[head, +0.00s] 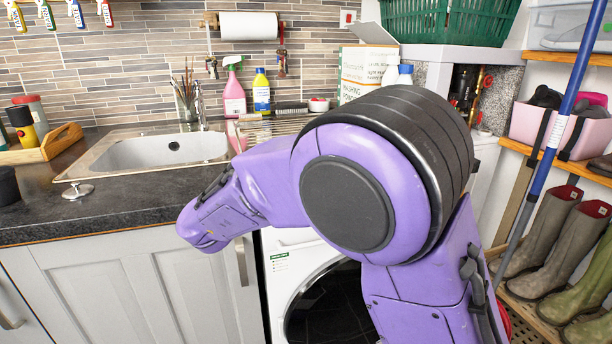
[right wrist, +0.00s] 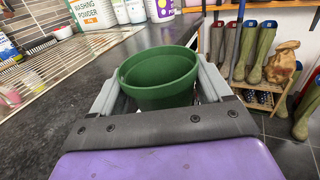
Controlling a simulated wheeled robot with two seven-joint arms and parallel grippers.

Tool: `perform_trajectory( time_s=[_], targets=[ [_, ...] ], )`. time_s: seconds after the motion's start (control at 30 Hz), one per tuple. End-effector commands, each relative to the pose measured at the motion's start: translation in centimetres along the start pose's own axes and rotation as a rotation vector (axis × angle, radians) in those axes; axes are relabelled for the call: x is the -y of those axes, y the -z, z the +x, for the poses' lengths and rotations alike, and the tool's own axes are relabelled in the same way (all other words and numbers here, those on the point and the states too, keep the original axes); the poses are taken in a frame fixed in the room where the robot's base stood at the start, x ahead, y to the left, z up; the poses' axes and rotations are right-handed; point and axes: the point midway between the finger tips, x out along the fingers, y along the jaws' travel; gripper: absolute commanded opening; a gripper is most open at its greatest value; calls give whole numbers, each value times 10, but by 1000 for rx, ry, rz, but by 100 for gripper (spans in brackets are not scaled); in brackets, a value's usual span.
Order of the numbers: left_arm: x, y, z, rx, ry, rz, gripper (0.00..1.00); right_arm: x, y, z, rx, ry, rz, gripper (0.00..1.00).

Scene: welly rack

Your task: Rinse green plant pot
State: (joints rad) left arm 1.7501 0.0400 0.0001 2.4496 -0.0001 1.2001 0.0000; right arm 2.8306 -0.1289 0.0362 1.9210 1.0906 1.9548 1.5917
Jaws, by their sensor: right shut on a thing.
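The green plant pot (right wrist: 158,92) is between the two grey fingers of my right gripper (right wrist: 160,80) in the right wrist view. The gripper is shut on it, and the pot's open rim faces up. In the head view my purple right arm hides the pot and the right fingers. The sink (head: 165,153) is at the left of the dark worktop in the head view and its basin looks empty. My left gripper is not in view.
A pink spray bottle (head: 234,97), a yellow bottle (head: 261,92) and a washing powder box (head: 362,70) stand behind the draining area. A sink plug (head: 77,191) lies on the front worktop. Wellies (head: 540,232) stand on the rack at right.

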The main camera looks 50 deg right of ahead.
Motion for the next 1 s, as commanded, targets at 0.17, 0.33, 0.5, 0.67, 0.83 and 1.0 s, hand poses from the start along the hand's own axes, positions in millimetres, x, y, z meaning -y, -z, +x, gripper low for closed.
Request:
perform_trajectory(
  time_s=[0.17,0.33,0.5,0.67,0.83,1.0],
  targets=[
    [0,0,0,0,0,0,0,-8,22,-20,-3,-155,-4,49],
    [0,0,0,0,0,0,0,-20,52,-46,-2,-362,-3,49],
    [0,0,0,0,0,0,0,-36,93,-83,-3,-648,-5,49],
    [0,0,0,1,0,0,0,-55,142,-125,-4,-984,-5,49],
    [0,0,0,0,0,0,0,-70,178,-159,-3,-1250,2,49],
    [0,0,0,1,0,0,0,-82,202,-182,0,-1433,7,49]
  ],
)
